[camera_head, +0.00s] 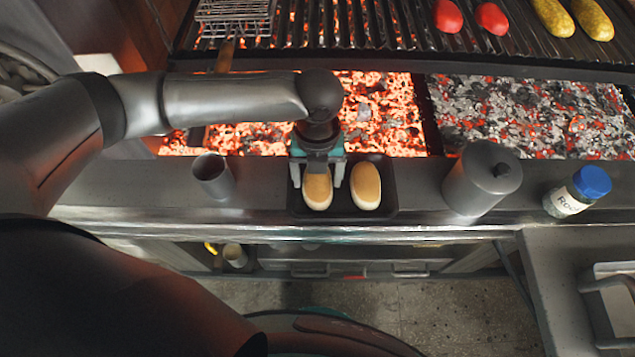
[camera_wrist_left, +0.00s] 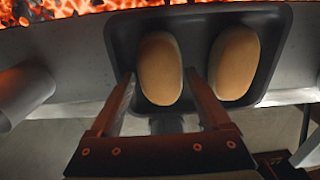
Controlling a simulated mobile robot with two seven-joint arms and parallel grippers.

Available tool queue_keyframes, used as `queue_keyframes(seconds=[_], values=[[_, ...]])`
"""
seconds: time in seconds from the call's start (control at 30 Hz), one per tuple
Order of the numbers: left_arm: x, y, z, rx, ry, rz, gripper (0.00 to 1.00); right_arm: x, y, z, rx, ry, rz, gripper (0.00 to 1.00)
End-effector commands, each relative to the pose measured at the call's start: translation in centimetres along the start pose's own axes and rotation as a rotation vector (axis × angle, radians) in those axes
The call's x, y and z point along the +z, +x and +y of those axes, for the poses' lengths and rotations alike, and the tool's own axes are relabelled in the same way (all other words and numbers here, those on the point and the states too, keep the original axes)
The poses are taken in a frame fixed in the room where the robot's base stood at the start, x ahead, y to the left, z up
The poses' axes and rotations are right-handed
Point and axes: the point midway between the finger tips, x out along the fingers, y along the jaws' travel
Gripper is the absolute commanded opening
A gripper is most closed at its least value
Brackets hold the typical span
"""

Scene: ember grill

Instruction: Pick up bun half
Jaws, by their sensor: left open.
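Two tan oval bun halves lie side by side on a dark tray (camera_head: 340,208) on the counter. The left bun half (camera_head: 317,193) sits under my left gripper (camera_head: 319,178) in the head view; the right bun half (camera_head: 366,186) is beside it. In the left wrist view, the left bun half (camera_wrist_left: 160,68) lies ahead of and between the two open fingers of my left gripper (camera_wrist_left: 160,80). The right bun half (camera_wrist_left: 235,62) lies just outside the right finger. Whether the fingers touch a bun cannot be told. My right gripper is not in view.
Glowing coals (camera_head: 385,110) lie right behind the tray, under a grill grate with red and yellow food. A metal cup (camera_head: 212,175) stands left of the tray. A lidded metal pot (camera_head: 480,180) and a blue-capped jar (camera_head: 577,192) stand to its right.

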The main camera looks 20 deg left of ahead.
Motion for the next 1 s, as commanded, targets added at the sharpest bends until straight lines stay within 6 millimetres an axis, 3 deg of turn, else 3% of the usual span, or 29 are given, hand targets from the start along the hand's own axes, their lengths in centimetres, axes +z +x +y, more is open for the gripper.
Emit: queue_keyframes(seconds=[0.27, 0.8, 1.0], values=[[0.01, 0.64, -0.01, 0.000, 0.001, -0.002, 0.81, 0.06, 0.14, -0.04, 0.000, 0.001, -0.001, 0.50], [0.03, 0.60, 0.00, 0.000, 0.000, -0.002, 0.20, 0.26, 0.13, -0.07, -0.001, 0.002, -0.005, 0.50], [0.04, 0.57, 0.00, 0.000, 0.000, -0.002, 0.20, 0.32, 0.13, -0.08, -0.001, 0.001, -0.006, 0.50]])
